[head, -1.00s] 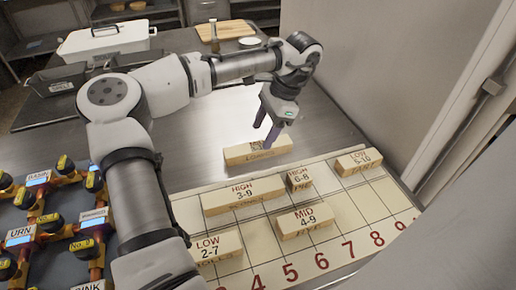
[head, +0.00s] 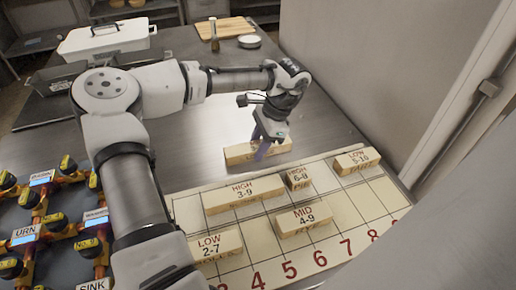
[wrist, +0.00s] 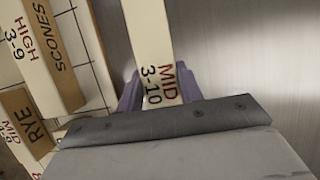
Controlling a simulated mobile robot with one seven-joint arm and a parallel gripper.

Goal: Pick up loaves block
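My gripper (head: 260,147) is down at a long cream wooden block (head: 240,154) behind the numbered board. In the wrist view the block's top (wrist: 150,45) reads MID 3-10. The purple fingers (wrist: 161,92) stand on either side of it, near one end. The fingers look open around it; contact cannot be made out. The block lies flat on the metal counter. The word on its side is not readable, and no visible label clearly reads LOAVES.
The board (head: 345,210) holds several blocks, including HIGH 3-9 (head: 243,190), MID 4-9 (head: 303,214), HIGH 6-8 (head: 298,175), LOW 5-10 (head: 351,158) and LOW 2-7 (head: 210,241). A wall (head: 390,70) rises at right. Open counter lies behind the gripper.

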